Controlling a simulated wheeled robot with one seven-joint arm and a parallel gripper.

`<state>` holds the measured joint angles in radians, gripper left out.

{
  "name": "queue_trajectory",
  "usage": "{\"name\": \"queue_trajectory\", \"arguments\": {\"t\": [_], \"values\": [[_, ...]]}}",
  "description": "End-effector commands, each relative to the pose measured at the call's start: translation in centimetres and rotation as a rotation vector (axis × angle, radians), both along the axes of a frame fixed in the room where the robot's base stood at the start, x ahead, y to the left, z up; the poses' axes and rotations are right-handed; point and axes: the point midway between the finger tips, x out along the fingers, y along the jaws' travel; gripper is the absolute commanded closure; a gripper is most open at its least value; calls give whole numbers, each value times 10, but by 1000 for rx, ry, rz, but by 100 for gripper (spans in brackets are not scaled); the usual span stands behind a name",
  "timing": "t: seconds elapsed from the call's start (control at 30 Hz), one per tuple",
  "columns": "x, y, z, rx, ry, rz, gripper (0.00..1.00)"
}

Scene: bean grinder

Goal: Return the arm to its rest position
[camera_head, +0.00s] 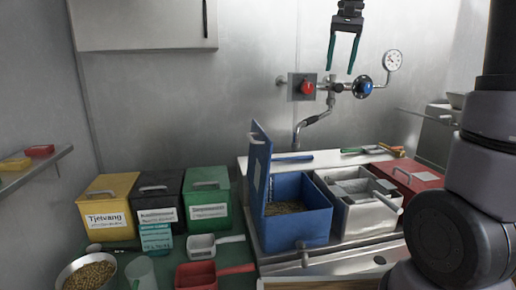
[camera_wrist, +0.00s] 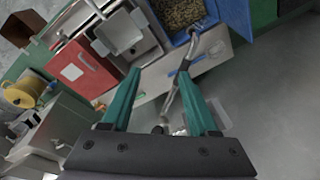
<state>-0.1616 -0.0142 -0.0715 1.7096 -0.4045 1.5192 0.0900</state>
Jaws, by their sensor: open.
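My gripper (camera_head: 340,71) hangs high in front of the steel back wall, above the pipe fittings, in the head view. Its two teal fingers point down and stand apart, with nothing between them. In the wrist view my gripper (camera_wrist: 159,74) also shows empty, with its fingers spread. It touches nothing that I can see. My arm's dark links stand at the right of the head view; the links joining them to the gripper are out of view.
Below are a blue bin (camera_head: 297,222) of beans with its lid raised, a grey-white bin (camera_head: 352,214) and a red bin (camera_head: 412,177). A red knob (camera_head: 307,87), blue valve (camera_head: 362,87) and gauge (camera_head: 393,60) are on the wall. Yellow (camera_head: 108,203), black and green boxes stand left.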

Motion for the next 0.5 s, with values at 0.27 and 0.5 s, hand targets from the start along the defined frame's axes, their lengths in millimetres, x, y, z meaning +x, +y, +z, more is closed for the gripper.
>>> {"name": "queue_trajectory", "arguments": {"t": [0.27, 0.5], "values": [[-112, -11, -10, 73, -216, 65, 40], [-183, -12, -46, 92, -388, 84, 40]]}}
